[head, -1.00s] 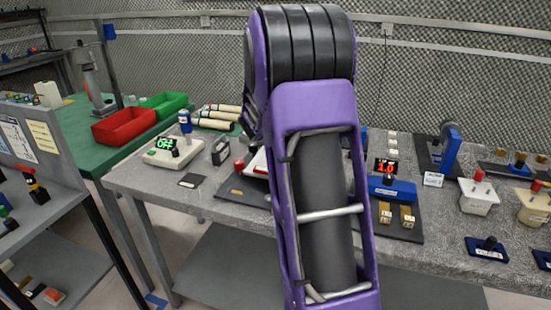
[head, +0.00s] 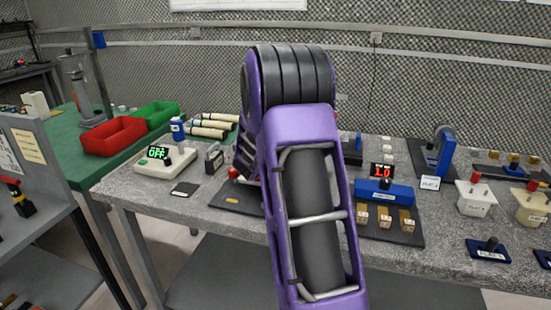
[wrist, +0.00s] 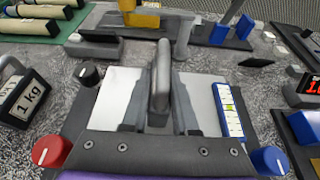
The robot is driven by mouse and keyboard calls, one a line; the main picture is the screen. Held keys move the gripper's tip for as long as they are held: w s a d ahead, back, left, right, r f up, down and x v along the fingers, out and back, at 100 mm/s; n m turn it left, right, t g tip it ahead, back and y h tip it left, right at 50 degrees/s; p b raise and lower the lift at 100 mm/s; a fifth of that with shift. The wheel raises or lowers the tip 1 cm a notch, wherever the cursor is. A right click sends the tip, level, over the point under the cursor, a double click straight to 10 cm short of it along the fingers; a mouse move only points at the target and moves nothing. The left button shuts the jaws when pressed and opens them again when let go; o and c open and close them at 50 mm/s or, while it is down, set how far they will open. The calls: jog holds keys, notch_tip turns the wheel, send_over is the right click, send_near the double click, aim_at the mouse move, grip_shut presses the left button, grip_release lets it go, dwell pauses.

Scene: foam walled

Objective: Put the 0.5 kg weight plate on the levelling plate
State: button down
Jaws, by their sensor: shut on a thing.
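The levelling plate (wrist: 105,99) is a pale sheet in the wrist view, with a red knob (wrist: 51,151), a blue knob (wrist: 270,160), a black knob (wrist: 89,75) and a spirit level (wrist: 229,110) at its right edge. My gripper (wrist: 158,112) is over the plate's middle, shut on a grey upright piece (wrist: 161,75), which I take to be the 0.5 kg weight plate. No mark on it can be read. I cannot tell whether it touches the plate. In the head view my arm hides the gripper and most of the plate; its red knob (head: 233,172) shows.
A black 1 kg weight (wrist: 25,100) stands left of the plate. In the head view, a box reading OFF (head: 165,160) is left and a blue fixture (head: 384,192) with gold blocks is right. Red (head: 112,136) and green (head: 163,116) bins stand on the left bench.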

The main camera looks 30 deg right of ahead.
jog(key=shift+f, duration=0.25)
jog(key=shift+f, duration=0.2)
jog(key=c, duration=0.7)
grip_release()
jog(key=shift+r, duration=0.25)
jog(key=v, duration=1.2)
jog(key=shift+f+p, duration=0.15)
jog(key=shift+p, duration=0.2)
